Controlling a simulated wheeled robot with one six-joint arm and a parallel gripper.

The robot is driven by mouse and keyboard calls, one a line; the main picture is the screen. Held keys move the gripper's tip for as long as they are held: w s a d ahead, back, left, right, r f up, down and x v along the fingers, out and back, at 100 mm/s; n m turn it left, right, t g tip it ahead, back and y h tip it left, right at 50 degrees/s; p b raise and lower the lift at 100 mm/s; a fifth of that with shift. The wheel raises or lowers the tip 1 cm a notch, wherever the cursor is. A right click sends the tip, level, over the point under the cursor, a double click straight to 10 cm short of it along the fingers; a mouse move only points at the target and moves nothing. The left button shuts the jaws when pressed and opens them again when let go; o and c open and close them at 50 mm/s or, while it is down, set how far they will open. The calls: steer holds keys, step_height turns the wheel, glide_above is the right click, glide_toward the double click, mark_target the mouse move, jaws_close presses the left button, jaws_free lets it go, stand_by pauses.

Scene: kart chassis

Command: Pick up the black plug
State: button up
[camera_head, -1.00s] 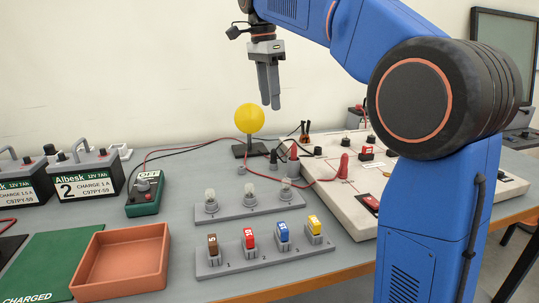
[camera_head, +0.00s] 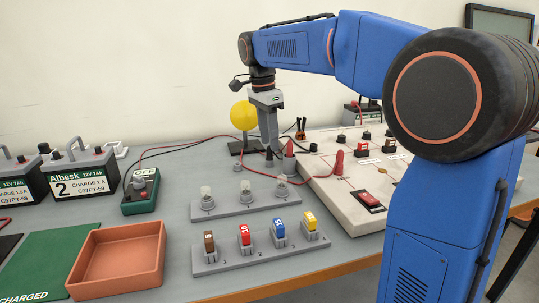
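The black plug (camera_head: 269,157) stands upright on the grey bench, just left of a red plug (camera_head: 289,150) and in front of the yellow ball's stand. My gripper (camera_head: 271,146) points down over the black plug, its fingertips close to the plug's top. The fingers overlap in this view, so I cannot tell how far apart they are or whether they touch the plug. A second red plug (camera_head: 338,163) stands on the pale board (camera_head: 335,203) at the right.
A yellow ball (camera_head: 243,115) on a dark stand is close behind the gripper. Red and black cables run across the bench. A lamp strip (camera_head: 222,209), a fuse strip (camera_head: 215,262), an orange tray (camera_head: 110,229) and a green charger box (camera_head: 141,196) lie in front and left.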

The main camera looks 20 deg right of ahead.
mark_target(269, 147)
steer(key=shift+f, duration=1.75)
jaws_close()
